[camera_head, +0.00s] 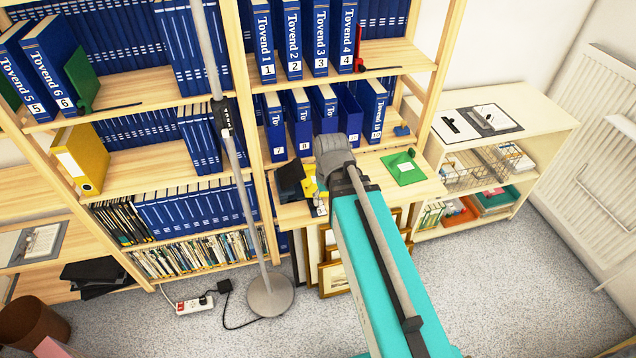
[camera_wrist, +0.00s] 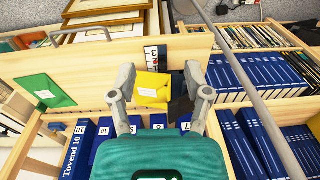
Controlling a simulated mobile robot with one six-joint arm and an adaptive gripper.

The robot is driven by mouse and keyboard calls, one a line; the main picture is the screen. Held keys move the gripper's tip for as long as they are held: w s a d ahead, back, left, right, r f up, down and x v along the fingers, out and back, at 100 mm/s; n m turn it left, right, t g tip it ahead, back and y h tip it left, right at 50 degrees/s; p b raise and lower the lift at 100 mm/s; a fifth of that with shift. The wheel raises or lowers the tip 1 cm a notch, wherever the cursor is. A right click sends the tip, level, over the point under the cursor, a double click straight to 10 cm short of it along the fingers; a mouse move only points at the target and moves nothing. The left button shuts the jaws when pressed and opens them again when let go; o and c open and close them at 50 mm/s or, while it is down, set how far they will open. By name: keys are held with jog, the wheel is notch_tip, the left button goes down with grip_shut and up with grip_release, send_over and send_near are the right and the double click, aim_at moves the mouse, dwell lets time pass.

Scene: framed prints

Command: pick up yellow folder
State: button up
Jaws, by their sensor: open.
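A small yellow folder-like piece (camera_wrist: 152,88) with a white label lies on the wooden shelf board, between my open fingers in the wrist view. In the head view, part of this yellow piece (camera_head: 311,187) shows beside my arm, which hides the rest. My gripper (camera_wrist: 160,76) is open and empty, with one finger on each side of the yellow piece; I cannot tell how high above it they are. In the head view my arm's end hides the fingers. A larger yellow binder (camera_head: 82,158) stands on the left shelf, well away from my gripper.
A dark object (camera_head: 290,179) sits close beside the yellow piece. A green piece (camera_head: 405,168) lies to the right on the same board. Blue binders (camera_head: 301,122) stand behind. A grey lamp pole (camera_head: 232,150) rises on the left. Framed prints (camera_head: 333,278) lean below the board.

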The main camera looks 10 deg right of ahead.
jog(key=w+d+f+t+y+b, duration=0.1)
jog(key=w+d+f+t+b, duration=0.1)
jog(key=w+d, duration=0.5)
jog(key=w+d+f+t+y+b, duration=0.1)
jog(key=w+d+f+b, duration=0.3)
jog(key=w, duration=0.7)
jog(key=d+t+b, duration=0.1)
jog(key=d, duration=0.1)
jog(key=shift+w+d+f+y+b, duration=0.15)
jog(key=shift+w+d+y+b, duration=0.15)
jog(key=shift+d, duration=0.1)
jog(key=b+x, duration=0.7)
jog(key=shift+w+f, duration=0.15)
jog(key=shift+f, duration=0.2)
jog(key=shift+w+a+f+b, duration=0.15)
jog(key=shift+w+f+b, duration=0.05)
jog(key=shift+f+b, duration=0.15)
jog(key=shift+f, duration=0.15)
jog(key=shift+w+b+x, duration=0.1)
jog(key=shift+b+x, duration=1.05)
jog(key=shift+x, duration=0.1)
jog(key=shift+w+b+x, duration=0.15)
jog(key=shift+b+x, duration=0.95)
jog(key=shift+x, duration=0.15)
